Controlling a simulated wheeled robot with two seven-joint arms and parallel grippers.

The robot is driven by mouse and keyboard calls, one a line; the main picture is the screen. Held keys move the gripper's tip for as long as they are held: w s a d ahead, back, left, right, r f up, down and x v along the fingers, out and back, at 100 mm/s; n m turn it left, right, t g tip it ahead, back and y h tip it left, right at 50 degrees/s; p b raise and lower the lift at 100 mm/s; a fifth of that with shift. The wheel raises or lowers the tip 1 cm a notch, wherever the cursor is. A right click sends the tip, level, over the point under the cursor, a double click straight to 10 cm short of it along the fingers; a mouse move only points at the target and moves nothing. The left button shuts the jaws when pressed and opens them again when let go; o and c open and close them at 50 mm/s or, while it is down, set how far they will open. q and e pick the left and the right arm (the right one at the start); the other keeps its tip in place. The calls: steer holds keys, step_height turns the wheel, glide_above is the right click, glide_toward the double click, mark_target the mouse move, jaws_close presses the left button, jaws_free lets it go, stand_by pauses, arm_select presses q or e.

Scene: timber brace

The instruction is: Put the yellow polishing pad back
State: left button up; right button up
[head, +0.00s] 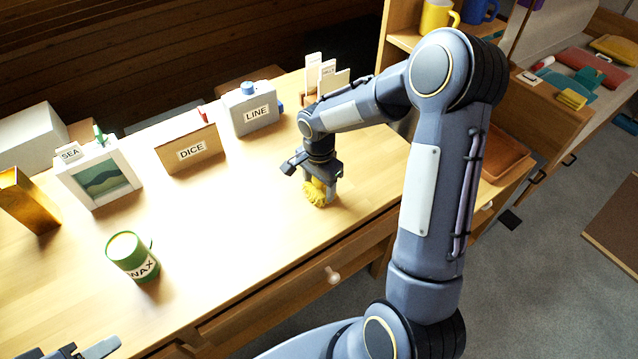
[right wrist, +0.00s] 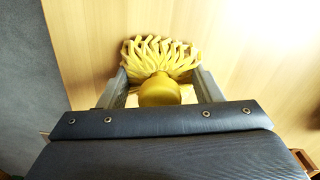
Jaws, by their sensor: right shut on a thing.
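The yellow polishing pad (head: 316,194) is at the table's right part, near the front edge. It has a shaggy yellow head and a round yellow knob. My right gripper (head: 320,181) is above it, with its fingers on either side of the knob. In the right wrist view the pad's strands (right wrist: 160,56) fan out beyond the fingers, and the gripper (right wrist: 160,92) is shut on the knob. I cannot tell whether the pad touches the table. My left gripper (head: 90,350) shows only in part at the bottom left corner, away from the pad.
A green WAX tin (head: 133,257) stands on the wooden table (head: 235,225). Behind are the SEA picture (head: 98,174), the DICE box (head: 190,150) and the LINE box (head: 252,115). A shelf with mugs (head: 437,17) stands at the back right. The table's middle is clear.

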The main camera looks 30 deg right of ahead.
steer(key=shift+f, duration=0.15)
steer(key=o, duration=0.9)
